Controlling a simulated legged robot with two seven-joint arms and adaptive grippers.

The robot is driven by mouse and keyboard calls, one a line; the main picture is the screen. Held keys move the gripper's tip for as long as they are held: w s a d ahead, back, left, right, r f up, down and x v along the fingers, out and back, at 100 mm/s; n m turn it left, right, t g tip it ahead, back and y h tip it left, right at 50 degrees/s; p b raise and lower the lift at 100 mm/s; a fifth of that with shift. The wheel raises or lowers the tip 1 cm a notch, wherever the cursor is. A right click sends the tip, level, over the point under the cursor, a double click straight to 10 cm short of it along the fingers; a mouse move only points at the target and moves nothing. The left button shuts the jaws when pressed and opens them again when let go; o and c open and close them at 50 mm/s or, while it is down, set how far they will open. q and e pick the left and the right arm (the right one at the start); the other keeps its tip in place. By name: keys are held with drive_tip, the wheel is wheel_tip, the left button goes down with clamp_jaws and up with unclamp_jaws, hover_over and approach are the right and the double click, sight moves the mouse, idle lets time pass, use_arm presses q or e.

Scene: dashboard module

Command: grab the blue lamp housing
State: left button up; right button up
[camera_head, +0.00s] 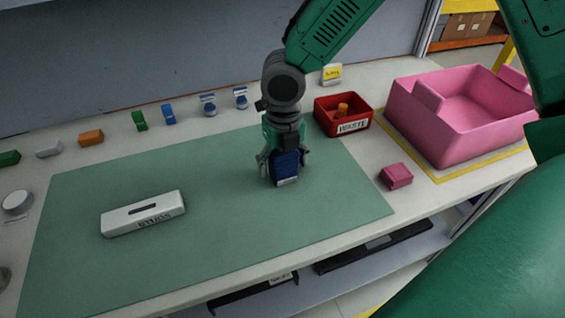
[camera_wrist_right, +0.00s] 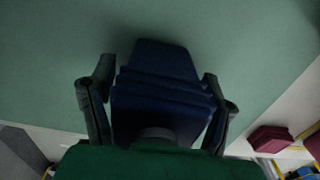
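The blue lamp housing (camera_head: 286,170) is a dark blue block on the green mat, right of the mat's middle. It also shows in the right wrist view (camera_wrist_right: 160,95), between the fingers. My right gripper (camera_head: 283,160) points down over it, one finger on each side. In the right wrist view my right gripper (camera_wrist_right: 158,75) looks open, with a narrow gap at the left finger. Contact at the right finger is hard to tell. The housing's upper part is hidden by the gripper. My left gripper is not in view.
A white labelled box (camera_head: 143,214) lies on the mat (camera_head: 215,245). A red bin (camera_head: 343,116) stands behind on the right, beside a large pink bin (camera_head: 455,125). A small pink block (camera_head: 396,176) sits near the front edge. Several small parts line the back.

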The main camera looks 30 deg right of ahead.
drive_tip(key=shift+a+r, duration=0.1)
drive_tip(key=shift+a, duration=0.35)
drive_tip(key=c, duration=0.6)
drive_tip(key=shift+a, duration=0.15)
drive_tip(key=c, duration=0.7)
drive_tip(key=shift+c, duration=0.2)
drive_tip(key=shift+s+d, duration=0.1)
drive_tip(key=shift+d, duration=0.25)
